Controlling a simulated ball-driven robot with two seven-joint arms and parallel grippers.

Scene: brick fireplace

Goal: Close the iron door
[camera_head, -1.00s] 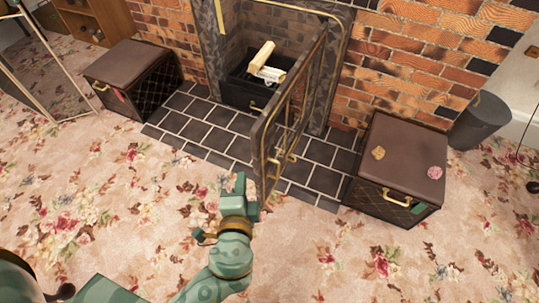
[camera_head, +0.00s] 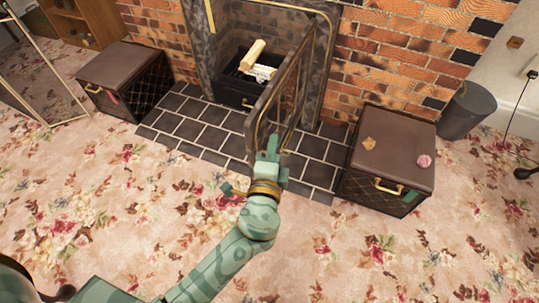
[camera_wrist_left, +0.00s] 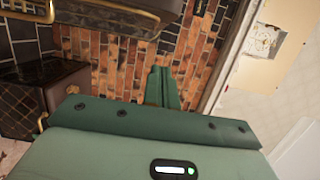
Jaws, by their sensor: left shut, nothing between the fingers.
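The iron door (camera_head: 287,85) of the fireplace stands open, swung out from the right side of the firebox opening, with dark bars and brass trim. My left gripper (camera_head: 270,145) is shut and empty at the lower near end of the door, overlapping it in the head view. I cannot tell whether it touches. The gripper hides part of the door's lower face. In the left wrist view, the shut fingers (camera_wrist_left: 162,85) point toward the brick wall, and dark metal with brass trim (camera_wrist_left: 90,15) crosses the top left. My right gripper is not in view.
Inside the firebox, a black grate (camera_head: 240,92) holds pale logs. Dark hearth tiles (camera_head: 200,125) lie in front. A left box (camera_head: 125,65) and a right box (camera_head: 395,140) flank the hearth. A bin (camera_head: 467,110) stands at right. Floral carpet in front is free.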

